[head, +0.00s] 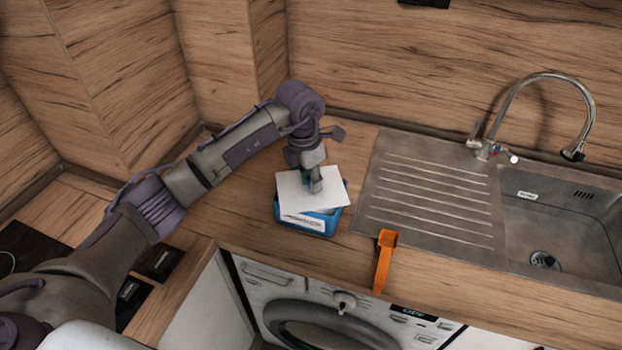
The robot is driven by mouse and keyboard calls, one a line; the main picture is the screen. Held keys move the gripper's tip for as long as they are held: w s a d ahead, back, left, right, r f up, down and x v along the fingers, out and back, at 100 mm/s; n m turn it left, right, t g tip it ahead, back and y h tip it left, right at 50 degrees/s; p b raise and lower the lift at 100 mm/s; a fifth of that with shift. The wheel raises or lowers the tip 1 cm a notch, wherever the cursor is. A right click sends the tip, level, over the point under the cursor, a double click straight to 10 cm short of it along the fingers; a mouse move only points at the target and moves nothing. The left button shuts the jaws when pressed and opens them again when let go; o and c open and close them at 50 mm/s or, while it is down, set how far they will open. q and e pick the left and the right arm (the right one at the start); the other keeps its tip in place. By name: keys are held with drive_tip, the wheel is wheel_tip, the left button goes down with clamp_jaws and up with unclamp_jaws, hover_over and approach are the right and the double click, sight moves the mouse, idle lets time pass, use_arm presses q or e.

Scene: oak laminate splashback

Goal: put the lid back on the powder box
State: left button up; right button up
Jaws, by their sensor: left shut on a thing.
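The powder box (318,228) is blue with a white label and stands on the wooden counter, left of the sink's drainboard. The white lid (292,196) is over the box's top, turned askew to its rim, with part of the box's right side showing past it. I cannot tell whether the lid touches the rim. My left gripper (316,184) is above the box, shut on the lid. The gripper hides part of the lid, and the lid hides most of the box's inside. My right gripper is not in view.
An orange scoop (383,262) lies at the counter's front edge, right of the box. The metal sink (570,235) with its drainboard (425,200) and arched tap (540,80) is at right. A washing machine (340,310) is below the counter. Wooden splashback (400,60) stands behind.

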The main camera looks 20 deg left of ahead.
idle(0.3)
use_arm(q)
drive_tip(key=o, duration=1)
drive_tip(key=shift+o, duration=0.4)
drive_tip(key=o, duration=0.4)
drive_tip(key=shift+r+p, duration=0.5)
drive_tip(key=shift+r, duration=0.2)
drive_tip(key=shift+r+p, duration=1.45)
drive_tip(key=shift+r, duration=1.35)
